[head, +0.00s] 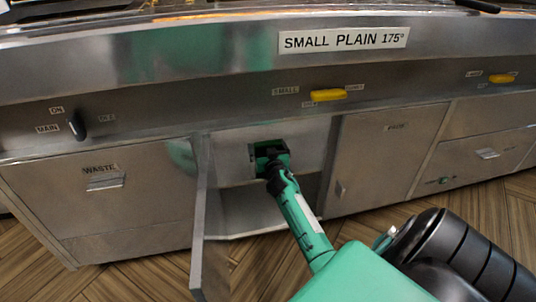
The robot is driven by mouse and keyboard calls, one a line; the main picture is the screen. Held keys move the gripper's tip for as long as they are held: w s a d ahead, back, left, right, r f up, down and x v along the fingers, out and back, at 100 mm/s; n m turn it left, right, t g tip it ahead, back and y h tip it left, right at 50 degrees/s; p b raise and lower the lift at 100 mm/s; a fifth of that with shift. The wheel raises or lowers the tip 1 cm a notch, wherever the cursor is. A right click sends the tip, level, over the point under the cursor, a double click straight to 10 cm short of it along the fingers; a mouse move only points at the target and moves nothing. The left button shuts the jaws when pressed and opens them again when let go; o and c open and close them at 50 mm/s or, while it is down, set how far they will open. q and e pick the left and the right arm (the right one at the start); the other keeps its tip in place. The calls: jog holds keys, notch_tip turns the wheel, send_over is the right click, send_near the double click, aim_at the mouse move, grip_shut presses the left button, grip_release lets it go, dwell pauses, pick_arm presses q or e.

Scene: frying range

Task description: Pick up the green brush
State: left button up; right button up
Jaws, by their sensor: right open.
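My right gripper (268,150) is in front of the grey panel of the steel range, at the top of an open cupboard. My green forearm reaches up to it from the lower right. It is seen from behind, so the space between its fingers is mostly hidden. It is open. I cannot make out a green brush apart from my own green arm and its reflections in the steel. My left gripper is not in view.
The open cupboard door (201,220) stands out toward me, just left of my right arm. Closed steel fronts (385,155) flank the opening. Yellow handles (328,95) and a dark knob (76,128) stick out above. Wooden floor (255,270) lies below.

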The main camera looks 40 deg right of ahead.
jog(key=c, duration=1.6)
jog(key=shift+r, duration=0.1)
